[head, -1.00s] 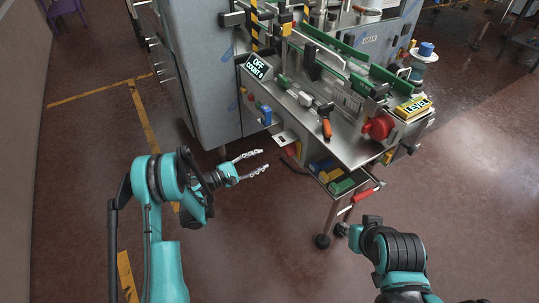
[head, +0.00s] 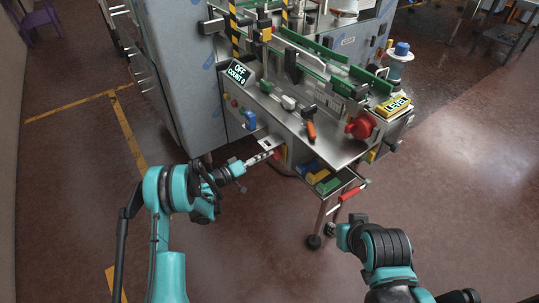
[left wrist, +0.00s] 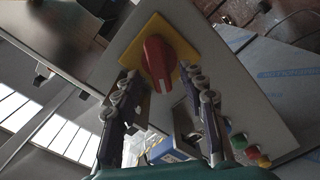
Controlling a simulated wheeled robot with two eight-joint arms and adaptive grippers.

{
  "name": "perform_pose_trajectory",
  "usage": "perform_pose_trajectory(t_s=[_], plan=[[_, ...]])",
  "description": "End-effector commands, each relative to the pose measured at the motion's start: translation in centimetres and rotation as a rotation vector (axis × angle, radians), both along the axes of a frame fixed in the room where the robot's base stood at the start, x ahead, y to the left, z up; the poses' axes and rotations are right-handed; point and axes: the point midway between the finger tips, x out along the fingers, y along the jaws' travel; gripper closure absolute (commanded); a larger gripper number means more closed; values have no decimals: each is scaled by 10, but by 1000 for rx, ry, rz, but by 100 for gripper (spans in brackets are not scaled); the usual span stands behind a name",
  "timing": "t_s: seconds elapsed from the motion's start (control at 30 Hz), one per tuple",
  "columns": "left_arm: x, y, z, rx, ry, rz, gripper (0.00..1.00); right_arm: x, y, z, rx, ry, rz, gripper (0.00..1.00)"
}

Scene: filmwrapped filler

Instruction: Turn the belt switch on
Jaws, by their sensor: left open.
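A red rotary knob on a yellow plate (left wrist: 183,50) is on the grey machine panel in the left wrist view. The red knob (left wrist: 158,62) has a white mark at its lower end. My left gripper (left wrist: 161,82) is open, with one finger on each side of the knob; I cannot tell whether they touch it. In the head view my left gripper (head: 266,155) reaches the machine's front below the work surface, beside a small red part (head: 280,153). A display (head: 239,73) reads OFF and COUNT 0.
A blue part (head: 250,120) is on the machine front above my left gripper. Several coloured buttons (left wrist: 240,142) show in the left wrist view. The floor in front is clear.

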Motion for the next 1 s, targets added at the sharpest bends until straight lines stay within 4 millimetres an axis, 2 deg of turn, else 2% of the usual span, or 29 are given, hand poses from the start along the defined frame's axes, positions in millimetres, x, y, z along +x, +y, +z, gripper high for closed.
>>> perform_pose_trajectory(t_s=[0.03,0.2,0.5,0.53,0.67,0.7,1.0], plan=[[4,-8,-2,0,0,-3,59,0,0,-5,0,0,0,70],[14,-21,-1,-1,1,-1,59,0,0,-9,0,0,0,70],[17,-23,0,-1,2,0,59,0,0,-9,0,0,0,70],[17,-23,0,-1,2,0,61,0,0,-8,0,0,0,70],[17,-23,0,-1,2,0,96,0,0,-9,0,0,0,70],[17,-23,0,-1,2,0,100,0,0,-9,0,0,0,70],[17,-23,0,8,-11,0,100,0,0,-9,0,0,0,70]])
